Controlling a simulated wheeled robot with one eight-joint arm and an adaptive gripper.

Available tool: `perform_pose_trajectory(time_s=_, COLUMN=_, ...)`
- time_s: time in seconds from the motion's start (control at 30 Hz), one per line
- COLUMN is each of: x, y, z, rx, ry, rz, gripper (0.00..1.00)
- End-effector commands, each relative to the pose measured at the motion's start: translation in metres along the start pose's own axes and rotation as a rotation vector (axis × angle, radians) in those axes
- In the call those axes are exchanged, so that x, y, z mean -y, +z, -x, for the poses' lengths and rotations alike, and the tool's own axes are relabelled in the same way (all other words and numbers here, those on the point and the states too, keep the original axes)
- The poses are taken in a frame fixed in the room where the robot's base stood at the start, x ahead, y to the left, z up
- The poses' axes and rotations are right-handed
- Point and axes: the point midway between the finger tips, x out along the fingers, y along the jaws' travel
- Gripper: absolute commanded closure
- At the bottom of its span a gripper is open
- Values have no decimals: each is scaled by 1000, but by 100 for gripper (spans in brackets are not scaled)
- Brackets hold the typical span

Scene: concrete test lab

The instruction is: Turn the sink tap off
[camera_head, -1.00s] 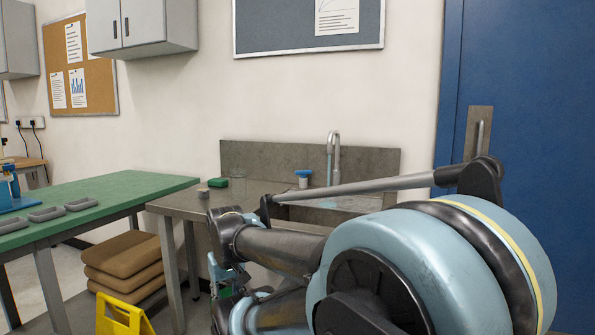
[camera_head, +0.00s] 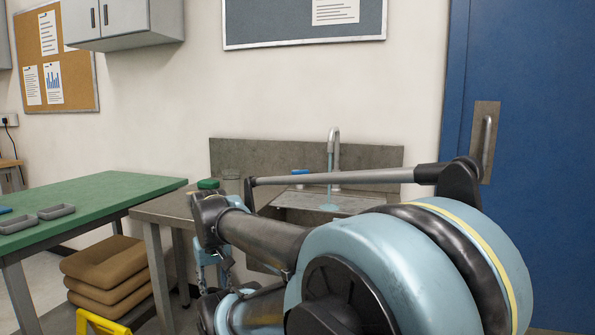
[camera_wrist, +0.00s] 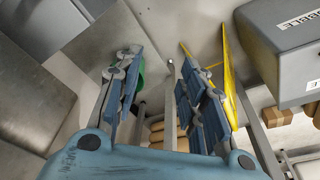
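The metal sink tap (camera_head: 334,150) stands upright against the steel backsplash in the head view. A pale blue stream of water (camera_head: 329,168) runs from its spout into the sink basin (camera_head: 290,200). My arm crosses in front of the sink and hides part of the basin and the tap's lower part. I cannot make out the tap's handle. My gripper (camera_wrist: 162,62) is open in the wrist view, with its two blue fingers apart and nothing held between them. It points down toward the floor, and the tap is not in the wrist view. In the head view the gripper is mostly hidden.
A green-topped table (camera_head: 95,195) with grey trays stands left of the sink counter (camera_head: 160,208). A green-lidded container (camera_head: 208,184), a glass (camera_head: 232,181) and a blue-topped item (camera_head: 301,172) stand near the basin. Brown cushions (camera_head: 105,265) and a yellow floor sign (camera_head: 100,323) are below. A blue door (camera_head: 535,150) is right.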

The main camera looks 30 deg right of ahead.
Motion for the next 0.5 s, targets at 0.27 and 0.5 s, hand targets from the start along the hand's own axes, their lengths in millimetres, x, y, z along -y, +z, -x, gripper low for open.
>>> perform_pose_trajectory(time_s=0.27, x=-34, y=-90, z=78, rx=4, ry=66, rz=-238, gripper=62)
perform_pose_trajectory(time_s=0.5, x=-73, y=-171, z=137, rx=1, ry=127, rz=-458, gripper=62)
